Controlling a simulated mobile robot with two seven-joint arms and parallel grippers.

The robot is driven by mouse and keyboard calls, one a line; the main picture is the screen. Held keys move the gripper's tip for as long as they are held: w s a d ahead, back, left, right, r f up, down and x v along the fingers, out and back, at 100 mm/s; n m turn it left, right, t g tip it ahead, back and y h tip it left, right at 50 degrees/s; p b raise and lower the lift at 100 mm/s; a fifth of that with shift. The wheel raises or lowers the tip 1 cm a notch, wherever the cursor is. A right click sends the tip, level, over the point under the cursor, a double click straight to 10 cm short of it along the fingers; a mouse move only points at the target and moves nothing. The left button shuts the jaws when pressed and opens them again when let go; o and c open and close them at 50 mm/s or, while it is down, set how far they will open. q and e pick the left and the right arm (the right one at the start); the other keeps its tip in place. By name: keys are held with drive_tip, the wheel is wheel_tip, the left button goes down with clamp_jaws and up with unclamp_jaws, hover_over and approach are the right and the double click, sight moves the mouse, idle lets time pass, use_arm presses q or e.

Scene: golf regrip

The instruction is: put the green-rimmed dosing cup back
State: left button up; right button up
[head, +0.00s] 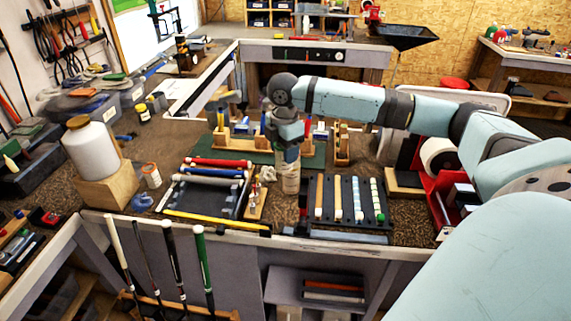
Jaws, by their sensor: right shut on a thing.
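My right gripper (288,157) reaches in from the right and points down over the middle of the bench. It is shut on a pale, see-through cup-like thing (289,180), which I take for the dosing cup. Its green rim cannot be made out at this size, and the fingers partly hide it. A small cup with an orange rim (151,176) stands at the left, beside a white jug (91,150) on a wooden block (108,187). My left gripper is not in view.
A tray of grips (206,195) lies left of my gripper, and a dark rack with pale strips (347,203) lies right of it. A green mat (262,150) with wooden stands is behind. Golf clubs (203,262) stand along the front edge.

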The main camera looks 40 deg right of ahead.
drive_tip(key=shift+d+f, duration=0.25)
wheel_tip(320, 180, down, 19)
drive_tip(key=p, duration=0.3)
drive_tip(key=shift+f, duration=0.25)
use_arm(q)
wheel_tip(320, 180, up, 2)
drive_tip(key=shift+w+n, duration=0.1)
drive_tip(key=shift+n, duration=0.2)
use_arm(e)
drive_tip(key=o, duration=0.8)
drive_tip(key=shift+f, duration=0.1)
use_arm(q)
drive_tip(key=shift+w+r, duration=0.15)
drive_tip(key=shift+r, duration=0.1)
use_arm(e)
drive_tip(key=shift+o, duration=0.6)
